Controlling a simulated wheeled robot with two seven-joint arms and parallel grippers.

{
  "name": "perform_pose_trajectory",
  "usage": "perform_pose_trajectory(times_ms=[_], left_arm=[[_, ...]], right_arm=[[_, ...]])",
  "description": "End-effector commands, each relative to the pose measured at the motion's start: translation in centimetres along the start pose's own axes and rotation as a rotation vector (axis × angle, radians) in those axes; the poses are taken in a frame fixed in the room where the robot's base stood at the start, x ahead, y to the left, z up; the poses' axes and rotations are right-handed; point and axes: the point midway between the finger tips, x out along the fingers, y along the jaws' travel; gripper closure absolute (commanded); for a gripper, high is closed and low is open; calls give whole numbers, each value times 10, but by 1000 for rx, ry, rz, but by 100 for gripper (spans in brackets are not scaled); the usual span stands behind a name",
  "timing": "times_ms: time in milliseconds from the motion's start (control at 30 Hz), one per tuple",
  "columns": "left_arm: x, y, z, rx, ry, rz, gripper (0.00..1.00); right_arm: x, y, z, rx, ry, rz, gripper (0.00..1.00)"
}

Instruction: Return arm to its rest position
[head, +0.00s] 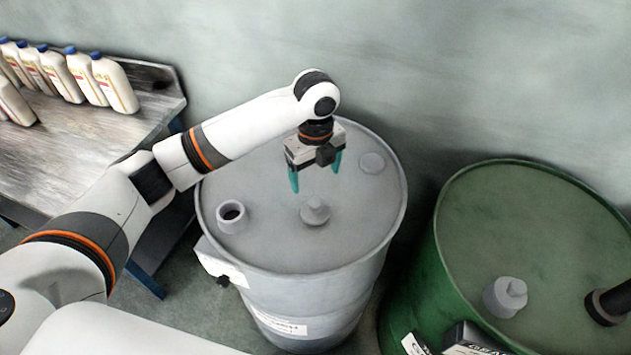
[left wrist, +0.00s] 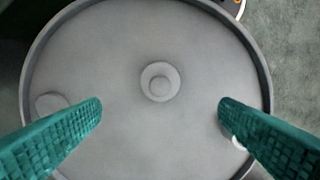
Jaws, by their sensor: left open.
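My left gripper (head: 315,178) is open and empty, its teal fingers pointing down above the grey drum (head: 275,250). In the left wrist view its fingers (left wrist: 160,108) are spread wide over the drum lid, with nothing between them. A small grey knob-like cap (head: 315,211) sits on the lid below the gripper, apart from it; it also shows in the left wrist view (left wrist: 160,82). An open round neck (head: 232,216) with a dark hole stands on the lid's left part. My right gripper is not in view.
A green drum (head: 530,225) stands at the right, with a grey cap (head: 506,296) and a black fitting (head: 606,305) on its top. A worn table (head: 85,160) at the left bears several white bottles (head: 115,84) with blue caps. A plain wall is behind.

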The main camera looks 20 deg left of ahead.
Motion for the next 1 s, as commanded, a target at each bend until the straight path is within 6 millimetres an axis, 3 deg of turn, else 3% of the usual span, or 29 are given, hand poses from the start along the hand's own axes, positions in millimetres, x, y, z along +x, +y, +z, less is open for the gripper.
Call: perform_pose_trajectory(times_ms=[567, 767, 1000], left_arm=[[4, 0, 5, -8, -5, 4, 16], [40, -6, 50, -141, -62, 67, 16], [80, -32, 115, -539, -189, 193, 16]], right_arm=[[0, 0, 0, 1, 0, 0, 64], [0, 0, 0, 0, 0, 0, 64], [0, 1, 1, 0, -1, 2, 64]])
